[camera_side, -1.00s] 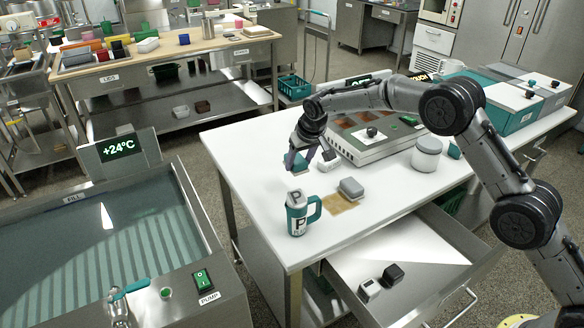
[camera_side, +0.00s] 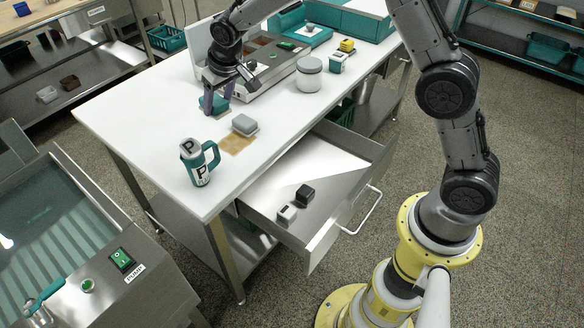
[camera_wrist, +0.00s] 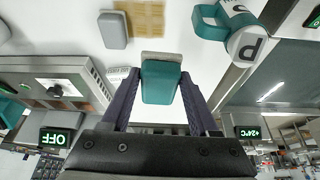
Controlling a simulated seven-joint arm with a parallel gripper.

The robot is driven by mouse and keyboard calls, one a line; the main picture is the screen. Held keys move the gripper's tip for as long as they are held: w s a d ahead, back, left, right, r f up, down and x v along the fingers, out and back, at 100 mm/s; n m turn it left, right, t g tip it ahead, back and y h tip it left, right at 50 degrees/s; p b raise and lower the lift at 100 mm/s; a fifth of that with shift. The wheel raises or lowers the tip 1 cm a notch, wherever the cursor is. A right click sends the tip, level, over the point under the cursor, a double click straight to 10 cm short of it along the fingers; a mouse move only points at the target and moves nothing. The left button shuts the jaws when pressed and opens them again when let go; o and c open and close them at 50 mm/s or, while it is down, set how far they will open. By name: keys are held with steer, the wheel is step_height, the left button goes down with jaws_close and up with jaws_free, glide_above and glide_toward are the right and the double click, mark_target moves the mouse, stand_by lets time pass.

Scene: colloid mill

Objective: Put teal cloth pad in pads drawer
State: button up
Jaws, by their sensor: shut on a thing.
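The teal cloth pad (camera_side: 217,104) is between the fingers of my gripper (camera_side: 213,97), over the back left part of the white table. In the wrist view, the pad (camera_wrist: 161,82) fills the gap between the two fingers, with a pale band along its far edge. My gripper is shut on it. I cannot tell whether the pad touches the tabletop. An open metal drawer (camera_side: 333,160) juts from the table's front, to the right of and below my gripper. It holds a white block (camera_side: 286,214) and a black block (camera_side: 305,194) near its front left; much of its floor is bare.
A grey block (camera_side: 244,124) lies by a tan mat (camera_side: 238,144), between my gripper and the drawer. A teal-and-white mug (camera_side: 199,164) stands near the table's front left. A white round jar (camera_side: 309,73) and a metal unit with wells (camera_side: 268,70) stand to the right.

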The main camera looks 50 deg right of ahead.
steer(key=s+d+f, duration=0.3)
steer(key=s+f, duration=0.2)
steer(key=s, duration=0.3)
steer(key=s+d+f, duration=0.3)
steer(key=s+f, duration=0.2)
steer(key=s, duration=0.3)
steer(key=shift+f+n, duration=0.4)
steer(key=s+d+f, duration=0.1)
steer(key=d+f, duration=0.2)
steer(key=d, duration=0.6)
steer(key=s+d+f, duration=0.2)
steer(key=d, duration=0.6)
steer(key=s+d+f, duration=0.1)
steer(key=d+f, duration=0.1)
steer(key=f, duration=0.1)
steer(key=s+d+f, duration=0.1)
steer(key=d+f, duration=0.1)
steer(key=f, duration=0.1)
steer(key=s+d+f, duration=0.2)
steer(key=f, duration=0.1)
steer(key=shift+s+d, duration=0.1)
steer(key=shift+d, duration=0.15)
steer(key=shift+f, duration=2.6)
